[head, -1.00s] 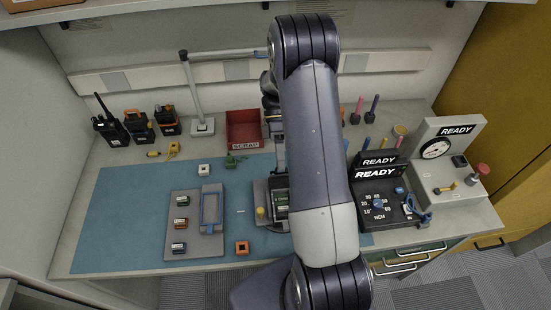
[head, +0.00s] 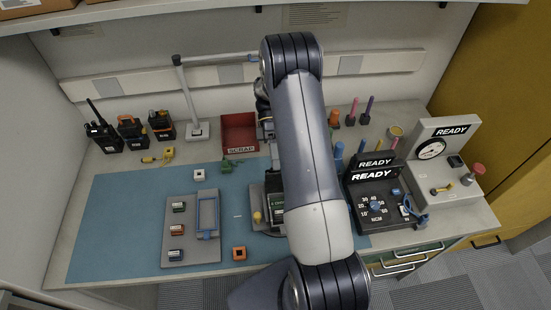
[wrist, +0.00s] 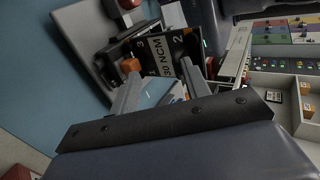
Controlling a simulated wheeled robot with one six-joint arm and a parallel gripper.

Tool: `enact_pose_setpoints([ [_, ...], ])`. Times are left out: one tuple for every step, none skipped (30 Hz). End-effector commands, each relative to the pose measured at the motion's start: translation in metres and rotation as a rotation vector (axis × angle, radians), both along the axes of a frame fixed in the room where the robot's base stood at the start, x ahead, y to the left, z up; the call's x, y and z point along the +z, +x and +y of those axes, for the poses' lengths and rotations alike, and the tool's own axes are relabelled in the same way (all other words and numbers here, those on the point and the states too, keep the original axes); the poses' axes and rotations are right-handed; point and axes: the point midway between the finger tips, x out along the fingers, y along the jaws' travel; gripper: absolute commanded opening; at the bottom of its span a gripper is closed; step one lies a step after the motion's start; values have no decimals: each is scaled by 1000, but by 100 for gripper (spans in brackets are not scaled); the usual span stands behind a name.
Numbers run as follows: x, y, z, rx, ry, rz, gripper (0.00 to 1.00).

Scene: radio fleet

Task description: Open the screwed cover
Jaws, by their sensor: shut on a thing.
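In the wrist view, a black cover (wrist: 158,56) with a white "30 NCM" label and the numbers 3 and 2 lies between my fingertips. My gripper (wrist: 159,72) appears shut on it, one finger at each side. Whether the cover is seated or raised, I cannot tell. An orange part (wrist: 130,65) shows beside the left finger. In the head view, a dark unit (head: 276,205) with a green label sits in a grey holder with a yellow knob (head: 257,217). My arm hides much of it and the fingertips.
A grey tray (head: 180,252) with small modules lies left on the blue mat (head: 115,240). A red scrap bin (head: 238,120) stands behind. Right are a black NCM box (head: 376,215) and a grey gauge unit (head: 455,187), both showing "READY". Radios (head: 103,137) stand back left.

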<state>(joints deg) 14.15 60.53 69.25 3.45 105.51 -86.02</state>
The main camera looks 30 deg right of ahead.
Motion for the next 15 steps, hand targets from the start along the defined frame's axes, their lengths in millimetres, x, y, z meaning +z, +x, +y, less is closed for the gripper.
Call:
enact_pose_setpoints([
  [-8,-2,2,-1,3,3,29],
  [-8,-2,2,-1,3,4,29],
  [-8,-3,2,-2,4,4,29],
  [-8,-3,2,-2,4,4,29],
  [-8,-3,2,-2,4,5,29],
  [-8,-3,2,-2,4,5,29],
  [-8,-3,2,-1,4,5,29],
  [-8,-3,2,-1,4,5,29],
  [-7,-3,2,-1,4,6,29],
  [-7,-3,2,-1,4,6,29],
  [-7,-3,2,-1,4,6,29],
  [-7,-3,3,-1,4,5,29],
  [-6,-3,2,-1,4,5,29],
  [-4,-3,2,-1,3,4,29],
  [-2,-2,2,-2,4,3,29],
])
